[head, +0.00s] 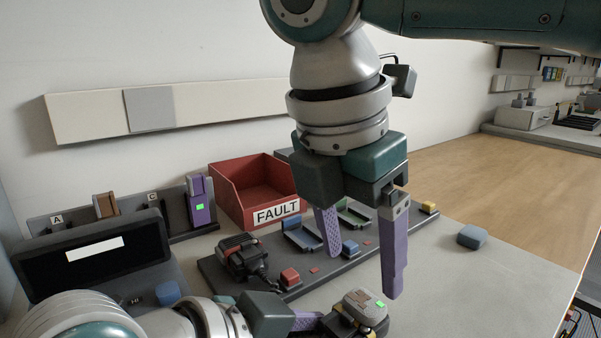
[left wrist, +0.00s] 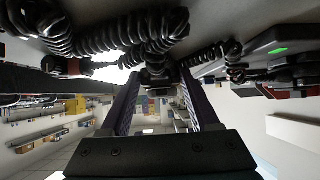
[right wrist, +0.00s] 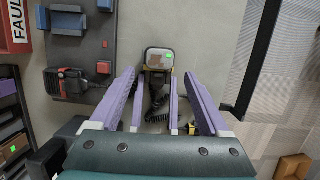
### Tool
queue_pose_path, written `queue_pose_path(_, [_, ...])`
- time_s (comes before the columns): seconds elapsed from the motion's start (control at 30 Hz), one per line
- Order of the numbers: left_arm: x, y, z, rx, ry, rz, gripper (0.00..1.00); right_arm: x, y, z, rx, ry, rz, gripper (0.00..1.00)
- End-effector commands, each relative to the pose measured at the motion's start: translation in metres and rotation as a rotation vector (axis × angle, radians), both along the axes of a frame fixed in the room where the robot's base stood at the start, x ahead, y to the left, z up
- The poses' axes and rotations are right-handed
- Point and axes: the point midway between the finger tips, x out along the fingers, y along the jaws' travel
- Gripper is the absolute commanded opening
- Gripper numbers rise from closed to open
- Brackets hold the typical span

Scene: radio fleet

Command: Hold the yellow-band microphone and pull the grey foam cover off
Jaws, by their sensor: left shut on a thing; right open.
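The microphone (head: 358,312) is at the bottom of the head view, a dark body with a grey-brown top, a little yellow and a green mark. It also shows in the right wrist view (right wrist: 158,60), grey-faced with a dark rim. My right gripper (head: 363,276) is open and empty above the microphone, fingers pointing down. Dark coiled cords show in the left wrist view.
The grey tabletop between block and front is clear.

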Motion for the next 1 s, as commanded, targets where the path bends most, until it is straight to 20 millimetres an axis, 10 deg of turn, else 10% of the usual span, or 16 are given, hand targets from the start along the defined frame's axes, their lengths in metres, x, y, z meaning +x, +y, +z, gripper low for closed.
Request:
queue_pose_path(0.4, [0.0,0.0,0.0,0.0,0.0,0.0,0.26,0.008,-0.011,-0.054,0.001,0.002,-0.001,0.8])
queue_pose_path(1.0, [0.0,0.0,0.0,0.0,0.0,0.0,0.26,0.01,-0.012,-0.061,0.0,0.0,0.001,0.8])
